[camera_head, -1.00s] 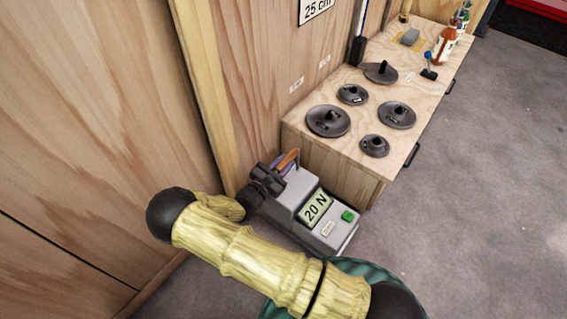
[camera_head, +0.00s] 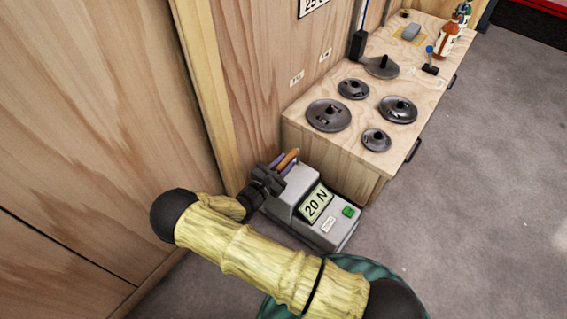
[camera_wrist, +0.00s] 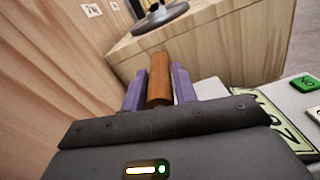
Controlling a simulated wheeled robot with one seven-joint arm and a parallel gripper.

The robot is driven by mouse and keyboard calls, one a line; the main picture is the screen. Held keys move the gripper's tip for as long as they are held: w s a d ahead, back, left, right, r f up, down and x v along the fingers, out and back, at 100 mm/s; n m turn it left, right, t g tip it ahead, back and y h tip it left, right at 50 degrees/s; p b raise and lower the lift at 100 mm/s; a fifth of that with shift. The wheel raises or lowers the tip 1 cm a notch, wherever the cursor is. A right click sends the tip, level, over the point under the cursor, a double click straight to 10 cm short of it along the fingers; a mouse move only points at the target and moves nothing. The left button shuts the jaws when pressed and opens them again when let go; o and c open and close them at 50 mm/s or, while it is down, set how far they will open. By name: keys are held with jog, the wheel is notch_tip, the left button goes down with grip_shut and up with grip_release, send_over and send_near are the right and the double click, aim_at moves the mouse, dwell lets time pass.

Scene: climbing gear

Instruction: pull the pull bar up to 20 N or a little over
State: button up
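The pull bar (camera_head: 287,158) is an orange-brown rod at the back of a grey force gauge box (camera_head: 293,185) on the floor by the wall. The gauge's pale green display (camera_head: 316,204) reads 20 N. My gripper (camera_head: 281,163) is at the bar. In the wrist view the bar (camera_wrist: 160,80) stands between the two purple fingers of my gripper (camera_wrist: 159,88), which look closed against its sides. The bar's lower part is hidden behind the gripper body. A green button (camera_head: 348,211) is on the box beside the display.
A low wooden bench (camera_head: 375,100) behind the gauge carries several dark round weights, a grey block and bottles. The wooden wall (camera_head: 110,110) is close on the left. Grey carpet (camera_head: 480,190) at the right is clear.

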jog(key=o, duration=0.4)
jog(key=shift+c, duration=0.2)
jog(key=p+v, duration=0.6)
jog(key=v, duration=1.1)
jog(key=shift+a+p, duration=0.2)
jog(key=shift+p, duration=0.1)
jog(key=shift+s, duration=0.15)
